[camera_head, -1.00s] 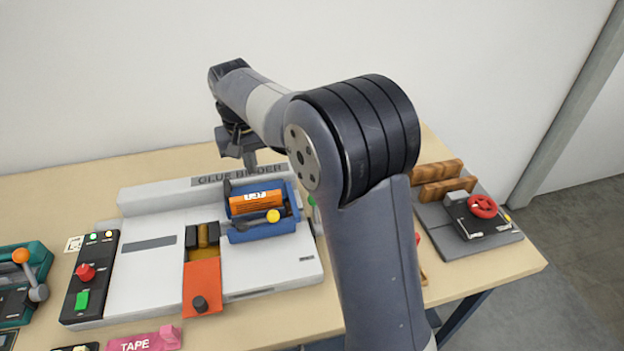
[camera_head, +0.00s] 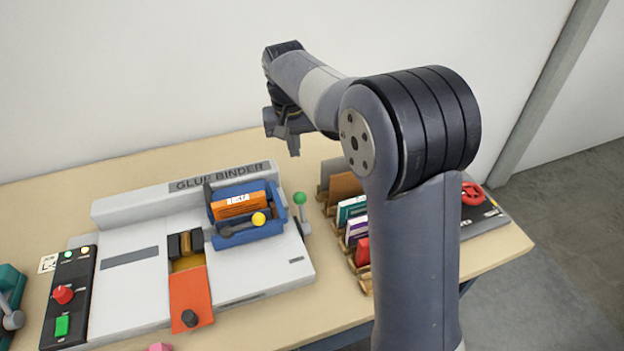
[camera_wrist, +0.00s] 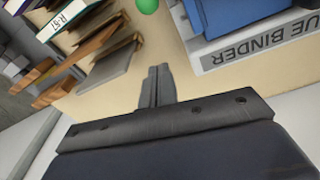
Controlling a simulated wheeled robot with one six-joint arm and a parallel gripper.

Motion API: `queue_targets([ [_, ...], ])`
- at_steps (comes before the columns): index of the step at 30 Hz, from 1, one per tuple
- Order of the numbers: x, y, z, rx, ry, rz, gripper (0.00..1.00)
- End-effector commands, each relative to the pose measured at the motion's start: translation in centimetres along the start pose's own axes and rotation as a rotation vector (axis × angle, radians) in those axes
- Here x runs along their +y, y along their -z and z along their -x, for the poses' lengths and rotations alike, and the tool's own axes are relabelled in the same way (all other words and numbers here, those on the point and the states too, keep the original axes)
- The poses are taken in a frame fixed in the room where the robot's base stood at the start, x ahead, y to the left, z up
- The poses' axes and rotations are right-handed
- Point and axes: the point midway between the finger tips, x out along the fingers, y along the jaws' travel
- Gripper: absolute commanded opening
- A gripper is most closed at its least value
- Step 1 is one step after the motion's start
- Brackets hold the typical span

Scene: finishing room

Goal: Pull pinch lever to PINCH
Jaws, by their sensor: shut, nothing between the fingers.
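The grey glue binder (camera_head: 130,280) stands on the table. A lever with a green knob (camera_head: 299,198) stands upright at its right side; the knob also shows at the top edge of the wrist view (camera_wrist: 148,5). Another lever with a yellow knob (camera_head: 258,219) lies across the front of the blue carriage (camera_head: 247,238). I cannot read a PINCH label on either. My gripper (camera_head: 294,146) is shut and empty, in the air behind the green knob and apart from it. Its closed fingers show in the wrist view (camera_wrist: 158,72).
An orange block sits in the blue carriage. A wooden rack (camera_head: 366,284) with several booklets stands right of the binder, partly hidden by my arm. A device with a red handwheel (camera_head: 473,194) is farther right. A black button panel (camera_head: 70,300) is at the left.

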Motion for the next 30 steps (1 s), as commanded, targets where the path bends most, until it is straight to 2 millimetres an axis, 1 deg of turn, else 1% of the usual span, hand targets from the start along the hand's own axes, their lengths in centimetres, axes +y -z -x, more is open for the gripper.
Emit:
queue_targets([
  [9, 0.0, 0.0, -0.1, 0.0, 0.0, 0.0, 0.0],
  [13, 0.0, 0.0, -0.9, -0.002, -0.001, 0.0, 0.0],
  [17, 0.0, -0.1, -2.8, -0.005, -0.001, 0.0, 0.0],
  [27, 0.1, -0.1, -10.2, -0.005, -0.001, -0.001, 0.0],
  [30, 0.0, -1.4, -9.3, 0.0, 0.0, 0.001, 0.0],
])
